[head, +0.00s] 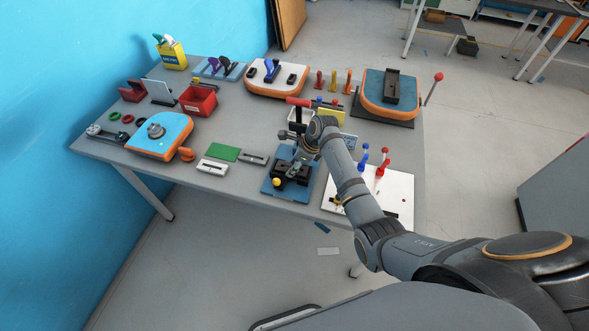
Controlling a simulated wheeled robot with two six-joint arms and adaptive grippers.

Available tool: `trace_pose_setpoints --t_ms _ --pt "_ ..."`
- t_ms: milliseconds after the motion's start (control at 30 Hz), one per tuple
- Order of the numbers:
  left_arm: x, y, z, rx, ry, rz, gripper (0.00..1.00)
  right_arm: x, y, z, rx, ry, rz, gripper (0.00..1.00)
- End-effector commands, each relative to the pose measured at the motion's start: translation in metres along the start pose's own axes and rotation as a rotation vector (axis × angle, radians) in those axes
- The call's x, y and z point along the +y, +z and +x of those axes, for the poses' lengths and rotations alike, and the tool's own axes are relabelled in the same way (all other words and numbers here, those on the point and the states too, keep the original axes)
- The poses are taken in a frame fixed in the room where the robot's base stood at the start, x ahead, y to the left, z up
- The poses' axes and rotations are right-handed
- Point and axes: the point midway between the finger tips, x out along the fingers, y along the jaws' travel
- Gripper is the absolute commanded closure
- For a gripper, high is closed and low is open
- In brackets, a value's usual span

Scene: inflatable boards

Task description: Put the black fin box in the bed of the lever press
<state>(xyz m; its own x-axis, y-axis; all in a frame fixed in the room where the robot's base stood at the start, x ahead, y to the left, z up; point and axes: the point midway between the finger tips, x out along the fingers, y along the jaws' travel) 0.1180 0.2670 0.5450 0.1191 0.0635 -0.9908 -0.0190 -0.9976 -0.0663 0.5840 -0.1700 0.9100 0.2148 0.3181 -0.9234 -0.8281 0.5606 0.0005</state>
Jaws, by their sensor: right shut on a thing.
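What looks like the lever press (270,187) stands at the front of the table. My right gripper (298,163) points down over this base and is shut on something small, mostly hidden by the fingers. It is probably the black fin box, but dark parts merge there. I cannot tell whether it touches the bed. My left gripper is out of view.
A white board (398,200) with red and blue toggle clamps lies right of the base. A board piece with a black block (392,88) stands behind, beside a red-knobbed lever (438,77). A green pad (224,153) and an orange-edged board (170,131) lie left.

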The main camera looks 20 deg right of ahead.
Motion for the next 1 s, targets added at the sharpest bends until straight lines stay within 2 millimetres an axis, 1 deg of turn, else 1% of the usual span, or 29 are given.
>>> trace_pose_setpoints --t_ms 100,267,300,433,767,867,967,1000 --pt "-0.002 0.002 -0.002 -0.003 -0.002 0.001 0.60 0.000 0.001 -0.002 -0.001 -0.001 0.000 0.92" --pt "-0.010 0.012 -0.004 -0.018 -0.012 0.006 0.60 0.000 -0.001 0.001 0.000 0.001 0.000 0.92" --pt "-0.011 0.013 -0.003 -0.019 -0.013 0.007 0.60 0.000 -0.001 0.002 0.000 0.001 0.000 0.55" --pt "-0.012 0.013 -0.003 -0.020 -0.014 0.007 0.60 0.000 -0.001 0.002 0.000 0.000 0.000 0.38" --pt "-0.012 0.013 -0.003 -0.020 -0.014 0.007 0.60 -0.001 0.000 0.000 -0.001 -0.001 -0.001 0.37" --pt "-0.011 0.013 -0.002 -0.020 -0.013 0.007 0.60 -0.002 0.001 -0.010 -0.001 -0.003 -0.001 0.37" --pt "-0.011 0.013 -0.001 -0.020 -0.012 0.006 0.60 -0.002 0.001 -0.032 -0.002 -0.005 -0.002 0.37" --pt "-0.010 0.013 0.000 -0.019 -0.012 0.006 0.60 -0.002 0.001 -0.042 -0.002 -0.007 -0.003 0.37"
